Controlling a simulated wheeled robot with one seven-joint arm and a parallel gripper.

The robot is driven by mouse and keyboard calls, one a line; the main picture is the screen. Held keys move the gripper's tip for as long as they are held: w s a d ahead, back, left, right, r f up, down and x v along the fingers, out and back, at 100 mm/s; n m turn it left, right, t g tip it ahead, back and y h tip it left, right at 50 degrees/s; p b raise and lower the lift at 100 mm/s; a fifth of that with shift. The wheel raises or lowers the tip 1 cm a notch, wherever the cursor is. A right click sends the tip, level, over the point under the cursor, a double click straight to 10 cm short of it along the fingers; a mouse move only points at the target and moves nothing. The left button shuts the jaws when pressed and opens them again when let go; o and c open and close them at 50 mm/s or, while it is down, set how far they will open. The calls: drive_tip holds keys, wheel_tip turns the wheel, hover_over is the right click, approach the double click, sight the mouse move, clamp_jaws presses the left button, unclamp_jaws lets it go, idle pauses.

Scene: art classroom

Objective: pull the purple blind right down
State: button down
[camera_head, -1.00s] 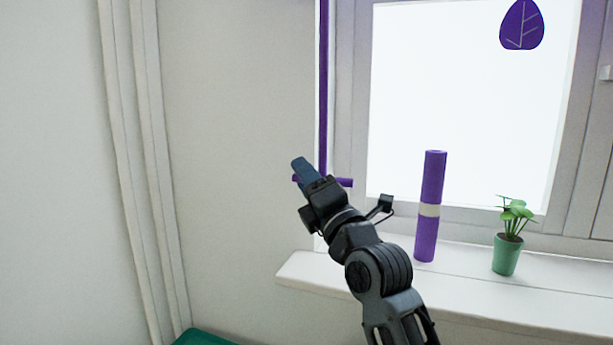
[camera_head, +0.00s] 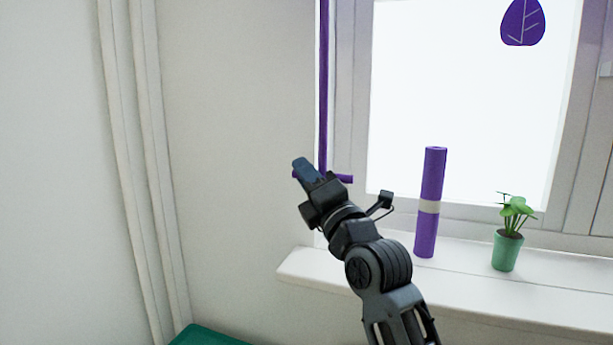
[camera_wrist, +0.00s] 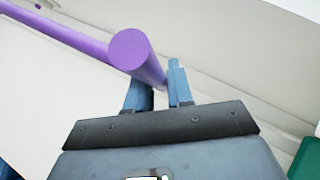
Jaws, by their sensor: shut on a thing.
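A thin purple vertical pull (camera_head: 323,85) hangs left of the window, its upper end out of view. A short purple crossbar (camera_head: 345,179) is at its lower end. My gripper (camera_head: 305,168) is at this crossbar, its blue fingers over the bar's left part. In the wrist view, a purple bar with a round end (camera_wrist: 129,50) runs in between the two blue fingers (camera_wrist: 158,88), and my gripper is shut on it. A long purple piece (camera_wrist: 60,33) stretches to the upper left. No blind cloth shows over the bright pane.
A purple roll with a pale band (camera_head: 426,235) stands on the white windowsill (camera_head: 330,272), right of my arm. A green potted plant (camera_head: 507,250) is beside it. A purple leaf shape (camera_head: 522,22) shows before the window. Pale pipes (camera_head: 150,130) run down the left wall.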

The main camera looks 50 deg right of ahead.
drive_tip(key=shift+f, duration=0.15)
wheel_tip(320, 180, down, 19)
drive_tip(key=b, duration=2.1)
drive_tip(key=c, duration=1.1)
unclamp_jaws()
drive_tip(key=b+v, duration=0.1)
drive_tip(key=v, duration=0.7)
